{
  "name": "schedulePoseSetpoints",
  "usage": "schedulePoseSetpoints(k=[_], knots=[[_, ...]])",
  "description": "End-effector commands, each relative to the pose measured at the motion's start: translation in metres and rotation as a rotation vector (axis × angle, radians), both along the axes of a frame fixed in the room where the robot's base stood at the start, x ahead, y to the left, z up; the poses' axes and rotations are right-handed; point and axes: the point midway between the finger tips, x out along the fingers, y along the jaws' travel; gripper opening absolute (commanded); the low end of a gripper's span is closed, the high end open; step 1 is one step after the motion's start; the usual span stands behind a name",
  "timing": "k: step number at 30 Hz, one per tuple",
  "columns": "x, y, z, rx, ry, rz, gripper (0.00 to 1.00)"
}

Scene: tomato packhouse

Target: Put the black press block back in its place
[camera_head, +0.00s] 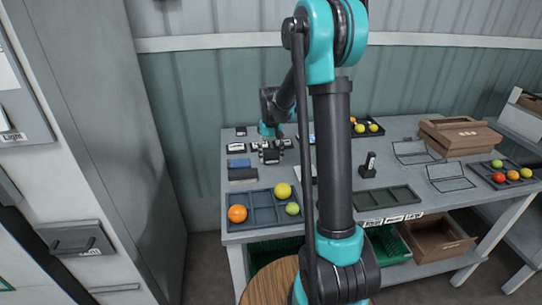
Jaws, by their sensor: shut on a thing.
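My gripper (270,153) is over the left part of the grey table, just right of a row of small blocks. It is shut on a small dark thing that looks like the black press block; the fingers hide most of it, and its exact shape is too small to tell. A blue block (239,163) and a dark grey block (242,174) lie to the left of my gripper, near the table's left edge. A black-and-white piece (236,148) and a small black piece (240,131) lie farther back.
A dark divided tray (262,212) with an orange and two yellow-green tomatoes is at the front left. An upright black device (369,166) stands right of my arm. An empty dark tray (389,198) lies in front of it. Brown boxes (459,139) stand at the right.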

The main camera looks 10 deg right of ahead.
Motion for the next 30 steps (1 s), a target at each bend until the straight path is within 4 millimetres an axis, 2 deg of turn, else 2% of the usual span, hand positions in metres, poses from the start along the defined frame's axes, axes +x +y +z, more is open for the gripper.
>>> schedulePoseSetpoints(k=[18,19,24,30], knots=[[-0.0002,0.0000,-0.0078,0.000,0.000,0.000,0.34],[-0.0002,0.0000,-0.0079,0.000,0.000,0.000,0.56],[-0.0001,0.0000,-0.0077,0.000,0.000,0.000,0.77],[-0.0001,0.0000,-0.0077,0.000,0.000,0.000,0.79]])
